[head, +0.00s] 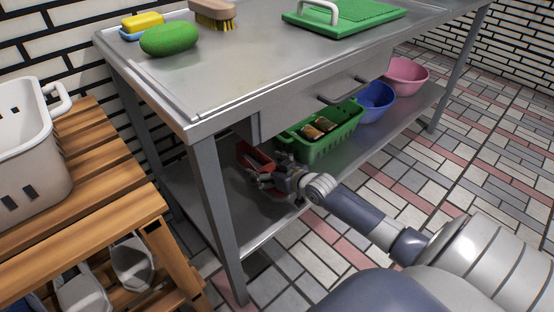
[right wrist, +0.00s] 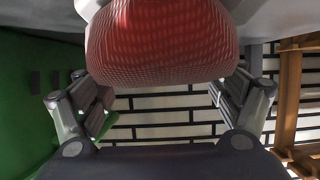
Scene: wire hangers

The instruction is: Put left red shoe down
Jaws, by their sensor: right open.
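The red shoe (head: 255,156) is at the lower metal shelf (head: 222,205) under the table, left of the green basket. My right gripper (head: 264,179) is at the shoe and partly hides it. In the right wrist view the shoe's red textured part (right wrist: 160,45) fills the upper middle, with a pale part above it. The right fingers (right wrist: 160,97) stand wide apart, one on each side of the shoe. I cannot tell whether either finger touches it. My left gripper is not in view.
A green basket (head: 325,146) with brown items, a blue bowl (head: 375,100) and a pink bowl (head: 406,75) stand on the same shelf. The metal tabletop (head: 240,72) and a table leg (head: 216,215) are close. A wooden rack (head: 95,215) stands at left.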

